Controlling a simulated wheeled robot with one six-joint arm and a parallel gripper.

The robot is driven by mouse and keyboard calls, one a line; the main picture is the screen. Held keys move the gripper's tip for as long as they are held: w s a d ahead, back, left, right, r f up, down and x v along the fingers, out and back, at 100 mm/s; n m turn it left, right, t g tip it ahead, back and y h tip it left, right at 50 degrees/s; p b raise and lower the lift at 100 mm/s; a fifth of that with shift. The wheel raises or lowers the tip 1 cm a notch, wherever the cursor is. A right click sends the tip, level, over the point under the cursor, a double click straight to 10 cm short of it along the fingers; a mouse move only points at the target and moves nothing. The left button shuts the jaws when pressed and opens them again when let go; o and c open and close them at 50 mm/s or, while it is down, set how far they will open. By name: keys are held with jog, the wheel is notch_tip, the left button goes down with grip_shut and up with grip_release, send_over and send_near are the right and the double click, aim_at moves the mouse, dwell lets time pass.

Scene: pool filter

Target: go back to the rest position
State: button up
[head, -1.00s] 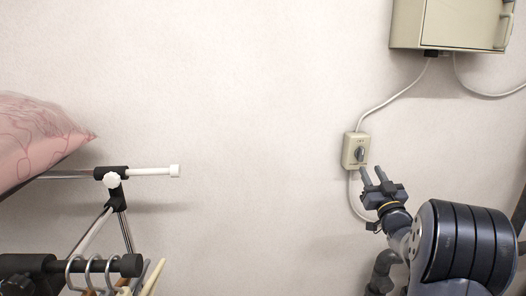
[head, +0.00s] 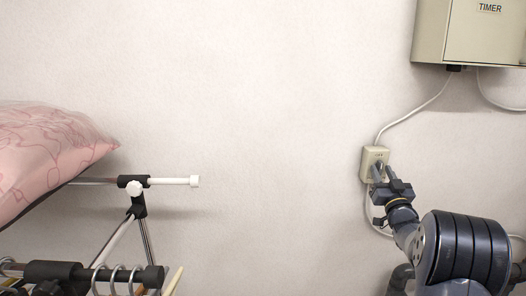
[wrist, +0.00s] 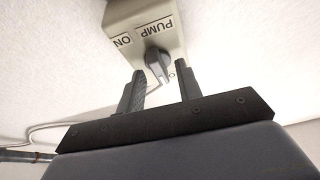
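My gripper (head: 384,173) is in front of the lower part of a beige switch box (head: 368,158) on the wall. In the wrist view, the two fingers (wrist: 160,88) are spread apart with nothing between them. The box (wrist: 146,22) carries the labels PUMP and ON, upside down in this view.
A beige TIMER box (head: 470,35) hangs at the upper right, with cables running down the wall. At the left are a pink patterned cushion (head: 45,155) and a rack (head: 165,182) with rings. The wall between is clear.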

jog(key=shift+f+b, duration=0.1)
jog(key=shift+b, duration=0.25)
jog(key=shift+s+f+n+b, duration=0.1)
jog(key=shift+n+b, duration=0.25)
jog(key=shift+n, duration=0.05)
jog(key=b+v, duration=0.2)
jog(key=v, duration=0.9)
jog(key=p+x, duration=0.1)
jog(key=x, duration=0.3)
jog(key=p+x, duration=0.1)
jog(key=x, duration=0.2)
jog(key=p+x, duration=0.1)
jog(key=x, duration=0.3)
jog(key=shift+w+r, duration=0.2)
jog(key=shift+r, duration=0.2)
jog(key=m+p, duration=0.2)
jog(key=m+h+p, duration=0.1)
jog(key=m+p, duration=0.1)
jog(key=p, duration=0.1)
jog(key=shift+s+a+h, duration=0.1)
jog(key=shift+h, duration=0.2)
jog(key=shift+p, duration=0.6)
jog(key=m+h+p, duration=0.1)
jog(key=m+p, duration=0.2)
jog(key=p, duration=0.3)
jog(key=shift+m+g+h, duration=0.3)
jog(key=shift+g+h, duration=0.1)
